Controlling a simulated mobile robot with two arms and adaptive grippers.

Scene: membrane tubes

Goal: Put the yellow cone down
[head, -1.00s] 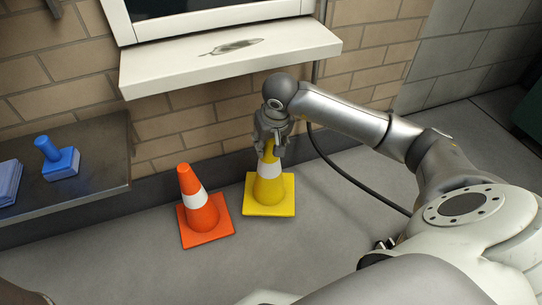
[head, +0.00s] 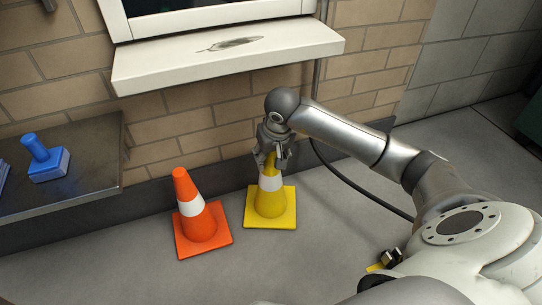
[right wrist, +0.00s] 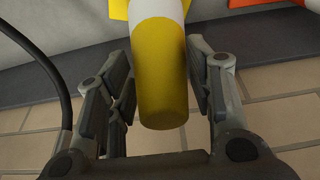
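The yellow cone (head: 270,207) with a white band stands upright, its square base flat on the floor beside the wall. My right gripper (head: 271,159) is around its tip from above, with fingers spread to either side. In the right wrist view the yellow tip (right wrist: 163,95) lies between the two fingers (right wrist: 162,88), with narrow gaps that look free of contact. The cone's base is mostly cut off in that view. My left gripper is not in view.
An orange cone (head: 199,222) with a white band stands just left of the yellow one. A dark bench (head: 95,178) with a blue object (head: 46,160) is at the left. A white sill (head: 225,62) juts from the wall above.

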